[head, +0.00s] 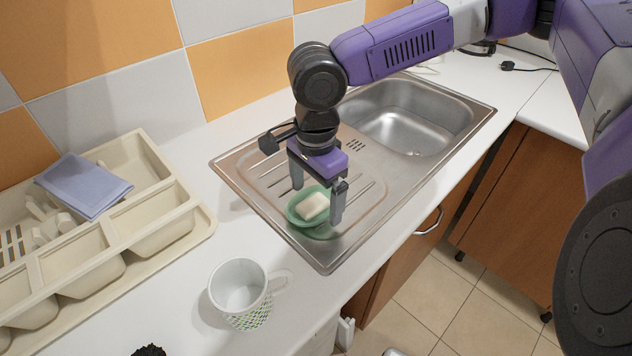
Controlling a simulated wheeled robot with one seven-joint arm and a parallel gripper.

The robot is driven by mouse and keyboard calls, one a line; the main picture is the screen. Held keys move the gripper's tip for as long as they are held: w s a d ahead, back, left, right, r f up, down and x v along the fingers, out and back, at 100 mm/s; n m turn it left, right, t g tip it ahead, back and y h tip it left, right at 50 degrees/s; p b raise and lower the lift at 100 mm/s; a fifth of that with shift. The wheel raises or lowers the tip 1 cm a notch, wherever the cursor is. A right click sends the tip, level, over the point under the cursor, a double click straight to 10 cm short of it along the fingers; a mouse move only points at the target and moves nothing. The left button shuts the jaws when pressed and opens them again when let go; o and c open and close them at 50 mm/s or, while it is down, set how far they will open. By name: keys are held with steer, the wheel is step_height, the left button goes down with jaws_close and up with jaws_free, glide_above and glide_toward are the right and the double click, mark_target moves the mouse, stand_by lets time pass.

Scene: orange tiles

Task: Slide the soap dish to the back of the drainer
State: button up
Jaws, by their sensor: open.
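The soap dish (293,217) is a small green oval dish holding a pale bar of soap (312,207). It sits on the ridged metal drainer (262,187), toward the front part of it. My gripper (318,206) points down over the dish with its fingers apart. One finger is at the dish's back left and the other at its right side. Whether the fingers touch the dish I cannot tell. The right finger hides part of the dish's right rim.
The sink bowl (405,118) lies right of the drainer. A white mug (240,292) stands on the counter in front. A beige cutlery tray (172,228) with a folded blue cloth (84,185) is at left. The tiled wall (240,75) stands behind; the drainer's back left is clear.

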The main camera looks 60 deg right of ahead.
steer(key=shift+f, duration=0.45)
